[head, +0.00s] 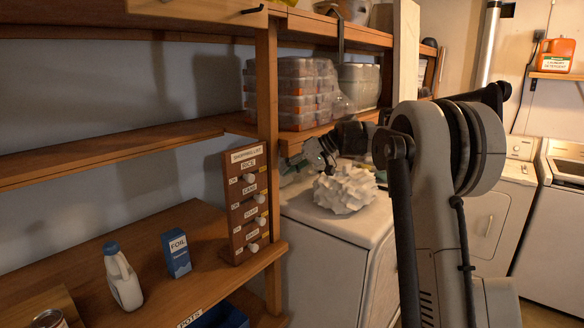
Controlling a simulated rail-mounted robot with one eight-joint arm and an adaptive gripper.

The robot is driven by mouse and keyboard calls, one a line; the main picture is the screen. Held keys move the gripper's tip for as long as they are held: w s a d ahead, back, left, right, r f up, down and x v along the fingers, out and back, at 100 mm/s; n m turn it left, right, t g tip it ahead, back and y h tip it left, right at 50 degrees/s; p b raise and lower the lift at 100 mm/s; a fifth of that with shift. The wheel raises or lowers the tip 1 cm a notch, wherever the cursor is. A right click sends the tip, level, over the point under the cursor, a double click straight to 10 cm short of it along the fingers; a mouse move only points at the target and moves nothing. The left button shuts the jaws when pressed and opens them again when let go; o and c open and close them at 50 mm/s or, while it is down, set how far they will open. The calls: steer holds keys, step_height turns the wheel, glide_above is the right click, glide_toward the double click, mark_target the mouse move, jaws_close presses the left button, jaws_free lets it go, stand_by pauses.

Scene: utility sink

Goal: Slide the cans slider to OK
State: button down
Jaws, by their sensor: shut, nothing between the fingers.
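The shopping list board (238,215) stands upright against the wooden post in the head view. It has labelled rows, with RICE at the top and what looks like CANS below it. The cans slider (260,199) is a pale round knob at the right part of its row. The small end labels are too small to read surely. My gripper (290,164) is to the right of the board, just past the post, apart from the knobs. Its fingers are small and dim here, and they look shut and empty.
The wooden post (267,110) stands between board and gripper. A foil box (176,254) and white bottle (123,278) stand on the lower shelf. Stacked clear boxes (290,88) sit above.

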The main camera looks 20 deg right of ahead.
mark_target(259, 186)
steer(key=x, duration=0.5)
steer(key=shift+s+a+f+p, duration=0.3)
steer(key=shift+a+f, duration=0.25)
steer(key=shift+f, duration=0.3)
steer(key=shift+s+a+f+p, duration=0.15)
steer(key=shift+s+a+f, duration=0.25)
steer(key=shift+f, duration=0.45)
steer(key=shift+w+a, duration=0.1)
